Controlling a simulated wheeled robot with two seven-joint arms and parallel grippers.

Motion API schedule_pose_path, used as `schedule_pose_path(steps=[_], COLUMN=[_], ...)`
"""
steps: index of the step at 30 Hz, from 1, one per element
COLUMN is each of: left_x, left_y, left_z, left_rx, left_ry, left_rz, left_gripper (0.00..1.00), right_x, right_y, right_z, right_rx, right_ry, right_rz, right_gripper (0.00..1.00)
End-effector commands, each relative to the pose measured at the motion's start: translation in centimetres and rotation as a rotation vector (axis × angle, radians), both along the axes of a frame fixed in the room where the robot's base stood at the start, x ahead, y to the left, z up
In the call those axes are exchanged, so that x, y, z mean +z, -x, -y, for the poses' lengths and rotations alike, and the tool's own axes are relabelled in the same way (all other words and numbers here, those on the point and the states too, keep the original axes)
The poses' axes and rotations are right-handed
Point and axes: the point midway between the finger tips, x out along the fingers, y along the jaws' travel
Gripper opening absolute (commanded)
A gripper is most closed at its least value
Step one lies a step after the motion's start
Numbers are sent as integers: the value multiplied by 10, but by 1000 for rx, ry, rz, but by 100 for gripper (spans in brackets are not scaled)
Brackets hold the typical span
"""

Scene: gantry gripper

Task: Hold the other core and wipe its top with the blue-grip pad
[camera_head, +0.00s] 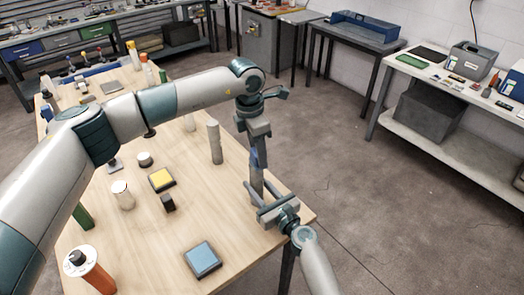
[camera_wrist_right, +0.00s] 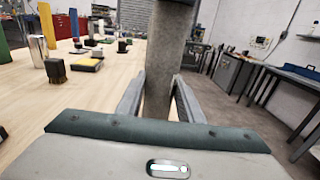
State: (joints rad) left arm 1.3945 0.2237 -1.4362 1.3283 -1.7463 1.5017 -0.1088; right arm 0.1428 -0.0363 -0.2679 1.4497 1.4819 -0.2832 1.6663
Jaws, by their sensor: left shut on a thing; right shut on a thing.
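My right gripper (camera_head: 274,207) is shut on a grey, upright core (camera_head: 257,182) near the table's right edge. In the right wrist view the core (camera_wrist_right: 168,70) stands between the two fingers, and its top is out of the picture. My left gripper (camera_head: 256,135) points down above this core and is shut on a small blue-grip pad (camera_head: 254,158). The pad is mostly hidden by the fingers. It is at the core's upper end, but I cannot tell whether they touch. Another grey core (camera_head: 214,142) stands upright on the table to the left.
The wooden table (camera_head: 235,225) carries a yellow-topped block (camera_head: 162,179), a dark block (camera_head: 168,203), a pale cylinder (camera_head: 122,195), a blue-topped square (camera_head: 202,260) and an orange cylinder (camera_head: 95,275). Bare tabletop lies between the blue-topped square and the held core.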

Motion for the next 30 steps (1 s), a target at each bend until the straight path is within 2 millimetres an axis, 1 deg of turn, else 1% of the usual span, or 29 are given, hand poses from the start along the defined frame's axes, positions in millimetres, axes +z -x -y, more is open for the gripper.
schedule_pose_path(steps=[1, 2, 12, 30], left_x=[-2, 0, -1, -1], left_y=[-4, -6, -29, 14], left_z=[-4, -6, -26, 11], left_rx=[5, 4, 5, -2], left_ry=[-1, 0, -1, 0], left_rz=[-1, 0, 0, -1], left_gripper=[12, 12, 12, 12], right_x=[0, 0, 0, 0], right_y=[0, 0, 0, 0], right_z=[0, 0, 0, 0], right_rx=[0, 0, 0, 0], right_ry=[0, -1, -1, -1], right_rz=[0, 1, 1, 1], right_gripper=[0, 0, 0, 0])
